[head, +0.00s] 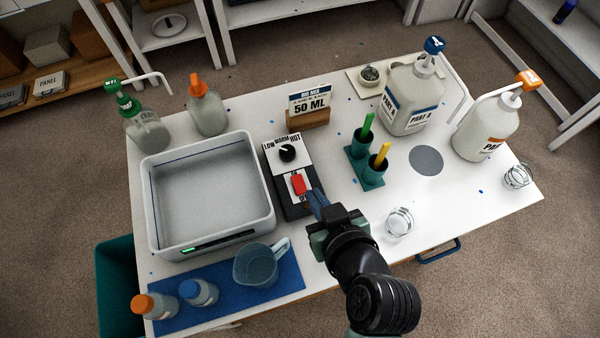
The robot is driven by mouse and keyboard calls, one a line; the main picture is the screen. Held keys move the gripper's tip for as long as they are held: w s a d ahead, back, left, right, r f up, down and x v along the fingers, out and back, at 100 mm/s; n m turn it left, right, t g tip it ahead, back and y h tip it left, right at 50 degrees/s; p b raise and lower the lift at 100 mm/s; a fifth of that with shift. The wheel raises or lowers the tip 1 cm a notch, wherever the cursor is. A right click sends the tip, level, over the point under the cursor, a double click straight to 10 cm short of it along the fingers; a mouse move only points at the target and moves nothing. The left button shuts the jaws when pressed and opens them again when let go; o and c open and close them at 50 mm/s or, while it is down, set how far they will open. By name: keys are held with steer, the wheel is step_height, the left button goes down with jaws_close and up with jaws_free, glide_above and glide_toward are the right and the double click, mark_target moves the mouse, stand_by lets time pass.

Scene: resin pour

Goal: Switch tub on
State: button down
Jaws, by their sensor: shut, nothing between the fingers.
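The tub (262,207) is a pale grey open basin on the left of the table. Its front panel shows a small green light at its left end. A control box (291,205) stands just right of the tub, with a black dial (287,153) under the words LOW, WARM and HOT. Nearer the front, the box has a red rocker switch (299,184). My gripper (316,203) is shut and empty at the box's right front, close beside the red switch. I cannot tell whether the fingertips touch the switch or the box.
A teal holder (366,172) with green and yellow-handled tools stands right of the box. A clear cup (399,222) is right of my gripper. A measuring jug (256,266) sits on the blue mat (285,284) in front. A 50 ML card (310,100) stands behind the box.

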glide_above(297, 179)
steer(key=s+d, duration=0.1)
steer(key=s, duration=0.2)
step_height(297, 179, down, 6)
steer(key=shift+w+r, duration=0.1)
steer(key=shift+r, duration=0.1)
steer(key=f, duration=0.1)
steer(key=w+f, duration=0.1)
steer(key=f, duration=0.1)
steer(key=shift+a+f, duration=0.15)
steer(key=shift+a, duration=0.05)
steer(key=shift+f, duration=0.55)
steer(key=shift+p, duration=0.4)
steer(key=shift+w+r+p, duration=0.15)
steer(key=shift+p, duration=0.25)
steer(key=shift+f+g, duration=0.3)
steer(key=shift+f, duration=0.1)
steer(key=shift+w, duration=0.1)
steer(key=shift+w+a+r, duration=0.2)
steer(key=shift+w+a, duration=0.1)
steer(key=shift+w, duration=0.35)
